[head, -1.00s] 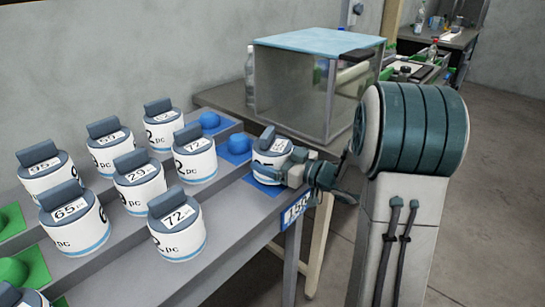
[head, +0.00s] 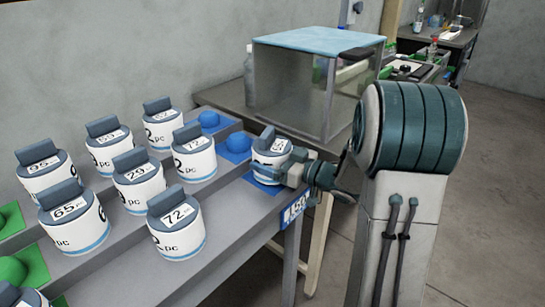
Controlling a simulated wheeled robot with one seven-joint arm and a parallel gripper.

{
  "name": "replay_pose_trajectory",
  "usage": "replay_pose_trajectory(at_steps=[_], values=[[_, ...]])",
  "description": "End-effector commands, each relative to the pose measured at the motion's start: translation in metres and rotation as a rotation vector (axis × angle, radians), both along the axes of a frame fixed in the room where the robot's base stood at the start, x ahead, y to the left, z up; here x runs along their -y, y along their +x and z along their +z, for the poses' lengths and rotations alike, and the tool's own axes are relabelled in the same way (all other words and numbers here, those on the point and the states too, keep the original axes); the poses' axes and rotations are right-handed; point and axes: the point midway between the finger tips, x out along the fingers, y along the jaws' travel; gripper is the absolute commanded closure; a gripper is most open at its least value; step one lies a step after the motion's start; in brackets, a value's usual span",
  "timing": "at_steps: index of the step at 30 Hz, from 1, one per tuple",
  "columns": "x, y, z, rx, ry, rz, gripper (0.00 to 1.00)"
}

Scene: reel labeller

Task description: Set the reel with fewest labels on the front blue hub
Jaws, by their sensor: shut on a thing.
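A white reel (head: 268,167) with a grey-blue top block and a number label too small to read is at the front blue hub, over its blue pad (head: 254,184). The hub's peg is hidden, so I cannot tell whether the reel is fully down. My gripper (head: 290,174) reaches in from the right and is shut on this reel's right side. Other reels stand on the stepped rack to the left, including those labelled 72 (head: 177,235), 65 (head: 73,225) and 29 (head: 139,190).
Two more blue hubs, a middle one (head: 237,143) and a back one (head: 209,119), stand empty behind the held reel. Green hubs (head: 12,270) are at the far left. A clear case with a blue lid (head: 318,42) stands behind. A blue sign (head: 294,209) hangs on the rack's front edge.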

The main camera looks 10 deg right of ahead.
Motion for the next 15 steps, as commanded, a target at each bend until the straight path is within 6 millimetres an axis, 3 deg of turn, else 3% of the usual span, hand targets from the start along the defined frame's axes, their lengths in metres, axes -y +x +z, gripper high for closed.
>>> replay_pose_trajectory(at_steps=[13, 14, 15], values=[[0.0, 0.0, -0.0097, 0.001, 0.001, 0.0, 0.36], [0.0, 0.0, -0.0096, 0.001, 0.001, 0.0, 0.06], [0.0, 0.0, -0.0089, 0.001, 0.001, 0.0, 0.0]])
